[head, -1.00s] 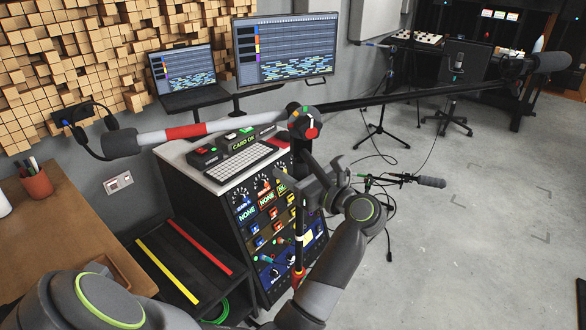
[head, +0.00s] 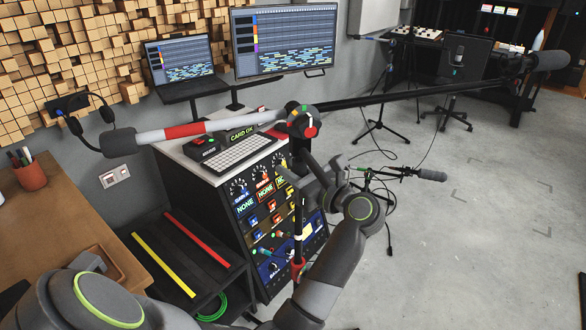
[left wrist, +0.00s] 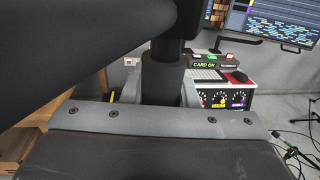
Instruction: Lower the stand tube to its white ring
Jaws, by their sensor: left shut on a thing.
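The stand tube (head: 298,215) is thin, dark and upright, with a white ring (head: 298,237) partway down. Below the ring is a red collar (head: 297,269), with a visible stretch of dark tube between them. My left gripper (head: 312,183) is shut on the tube, above the ring and below the boom joint. In the left wrist view the dark tube (left wrist: 160,78) stands between the jaws. The lower stand is partly hidden behind my left arm. My right gripper is out of view.
A long boom (head: 420,93) crosses above the control cabinet (head: 262,205), with a microphone (head: 548,61) at its far end. A small microphone stand (head: 400,173) stands right of my arm. The desk (head: 45,225) is at left; floor at right is mostly clear.

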